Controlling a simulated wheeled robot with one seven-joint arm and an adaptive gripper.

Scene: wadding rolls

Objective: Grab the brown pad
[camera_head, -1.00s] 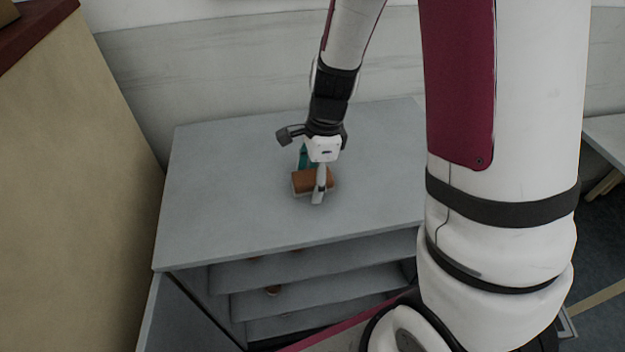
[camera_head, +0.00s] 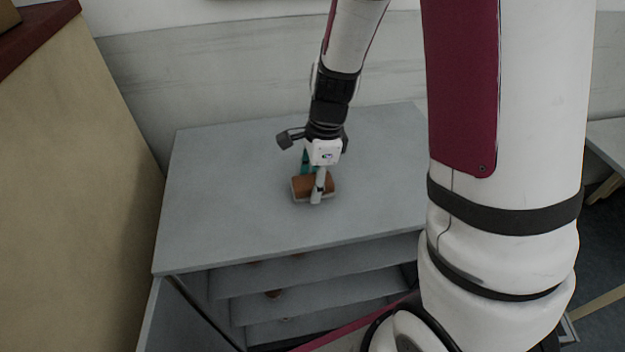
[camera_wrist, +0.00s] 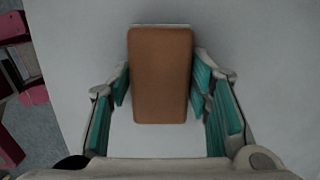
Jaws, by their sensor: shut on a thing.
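The brown pad (camera_head: 304,186) is a small block with a brown top and a pale underside, on or just above the grey cabinet top (camera_head: 230,220). In the wrist view the brown pad (camera_wrist: 160,75) lies upright in the picture between the two teal-lined fingers. My gripper (camera_head: 317,186) points down over the pad and is shut on it, with a finger on each side. The near finger hides part of the pad in the head view. I cannot tell whether the pad is clear of the surface.
Below the cabinet top are open shelves (camera_head: 310,295) with small brownish items. A tan panel (camera_head: 75,150) stands at the left, and a pale wall (camera_head: 200,65) is behind. The cabinet top around the pad is clear.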

